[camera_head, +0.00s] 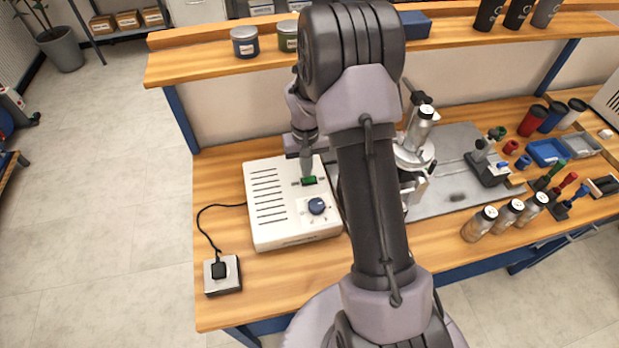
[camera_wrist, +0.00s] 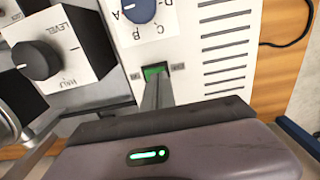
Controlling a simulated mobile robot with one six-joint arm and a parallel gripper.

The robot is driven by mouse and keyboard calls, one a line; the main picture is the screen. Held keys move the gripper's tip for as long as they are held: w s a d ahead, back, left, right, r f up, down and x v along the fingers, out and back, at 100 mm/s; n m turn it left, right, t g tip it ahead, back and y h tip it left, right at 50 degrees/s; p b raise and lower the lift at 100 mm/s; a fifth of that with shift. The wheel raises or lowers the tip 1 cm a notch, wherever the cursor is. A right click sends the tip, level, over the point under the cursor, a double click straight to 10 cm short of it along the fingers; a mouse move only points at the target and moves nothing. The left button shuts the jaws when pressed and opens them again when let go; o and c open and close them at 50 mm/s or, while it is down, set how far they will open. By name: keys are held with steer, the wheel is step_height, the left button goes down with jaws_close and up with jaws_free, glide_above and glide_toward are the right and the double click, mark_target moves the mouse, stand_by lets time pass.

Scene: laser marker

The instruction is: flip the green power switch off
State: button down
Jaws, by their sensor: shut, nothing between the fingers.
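The green power switch (camera_head: 309,181) is on the top face of a white control box (camera_head: 268,228) with vent slots and a blue knob (camera_head: 317,206). In the wrist view the green switch (camera_wrist: 155,73) shows lit green between two small dark labels. My gripper (camera_head: 306,172) points down from above, its fingers closed together. In the wrist view the fingertips (camera_wrist: 157,84) are right at the switch and cover part of it. I cannot tell whether they touch it or which way the switch is tilted.
A black plug sits in a socket block (camera_head: 222,284), its cable running to the box. A metal fixture (camera_head: 415,150) stands close to the right of the box, partly behind my arm. A shelf (camera_head: 215,61) runs above the back.

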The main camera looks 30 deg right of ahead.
steer(key=shift+f+b, duration=0.7)
steer(key=shift+f, duration=0.3)
stand_by(0.3)
step_height(320, 180, up, 7)
steer(key=p, duration=0.5)
steer(key=shift+r, duration=0.15)
steer(key=s+a+r+t+b, duration=0.2)
steer(key=s+a+r, duration=0.25)
steer(key=r, duration=0.35)
steer(key=s+a+r+t+b, duration=0.1)
steer(key=s+a+r+b, duration=0.25)
steer(key=a+r, duration=0.3)
steer(key=s+a+r+t+y+b, duration=0.1)
steer(key=s+a, duration=0.2)
steer(key=s, duration=0.4)
steer(key=s+a+r+m+t+y+b, duration=0.1)
steer(key=s+a, duration=0.3)
steer(key=s, duration=0.4)
steer(key=shift+s+r+t+b, duration=0.15)
steer(key=shift+r+t+b, duration=0.15)
steer(key=shift+r+t, duration=0.1)
